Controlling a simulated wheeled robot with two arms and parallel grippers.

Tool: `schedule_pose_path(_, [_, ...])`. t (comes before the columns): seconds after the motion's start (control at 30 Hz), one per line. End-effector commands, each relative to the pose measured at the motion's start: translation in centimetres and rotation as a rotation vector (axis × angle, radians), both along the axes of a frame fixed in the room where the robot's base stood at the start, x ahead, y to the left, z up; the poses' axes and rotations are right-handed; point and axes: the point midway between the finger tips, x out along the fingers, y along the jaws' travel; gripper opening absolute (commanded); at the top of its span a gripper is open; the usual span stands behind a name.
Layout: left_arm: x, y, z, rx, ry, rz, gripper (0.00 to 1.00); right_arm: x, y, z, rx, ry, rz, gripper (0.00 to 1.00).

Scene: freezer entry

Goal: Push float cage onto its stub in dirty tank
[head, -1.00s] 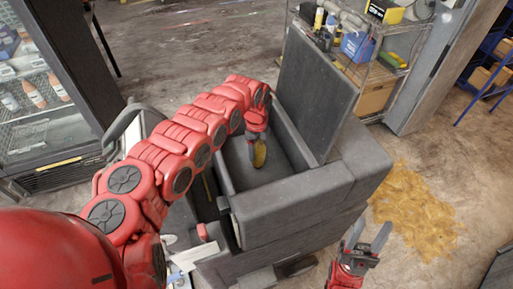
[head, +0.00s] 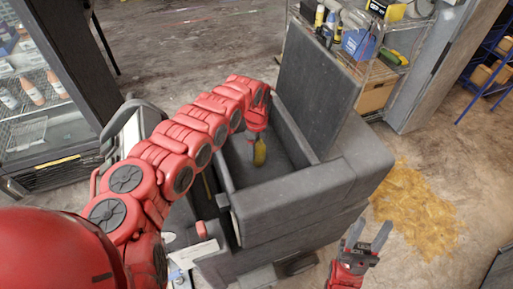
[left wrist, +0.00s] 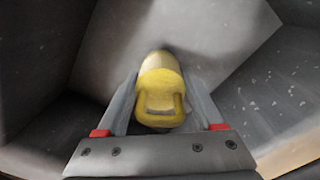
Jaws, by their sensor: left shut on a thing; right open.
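The float cage (left wrist: 160,92) is a yellow rounded piece with a slot-like opening at its near end. My left gripper (left wrist: 160,112) is shut on it, one finger along each side. In the head view the yellow float cage (head: 259,153) hangs below my left gripper (head: 257,140), inside the grey open tank (head: 285,205). The stub is not visible, and I cannot tell whether the cage touches the tank floor. My right gripper (head: 370,240) is open and empty, outside the tank at the lower right.
The tank's raised lid (head: 318,85) stands behind the opening. A yellowish spill (head: 413,208) covers the floor at right. A wire shelf (head: 375,72) with bottles and boxes stands behind. A glass-front cooler (head: 40,95) is at left.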

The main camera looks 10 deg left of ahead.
Motion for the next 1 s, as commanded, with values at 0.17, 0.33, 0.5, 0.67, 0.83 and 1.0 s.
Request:
schedule_pose_path(0.17, [0.0,0.0,1.0,0.0,-0.001,0.0,0.13,0.0,0.0,0.7,0.0,0.0,0.0,0.47])
schedule_pose_path(0.33, [0.0,0.0,1.7,0.0,0.0,0.001,0.13,0.0,0.0,1.3,0.0,0.0,0.0,0.47])
schedule_pose_path(0.5, [0.0,0.0,2.5,0.0,-0.001,0.001,0.13,0.0,0.0,1.8,0.0,0.0,0.0,0.47])
schedule_pose_path(0.67, [0.0,0.1,3.0,0.001,-0.001,0.001,0.13,0.0,0.0,2.1,0.0,0.0,0.0,0.47])
schedule_pose_path(0.83, [0.0,0.0,3.0,0.0,0.0,0.001,0.13,0.0,0.0,2.1,0.0,0.0,0.0,0.47])
schedule_pose_path(1.0, [0.0,0.0,3.0,0.0,0.0,0.001,0.13,0.0,0.0,2.1,0.0,0.0,0.0,0.47])
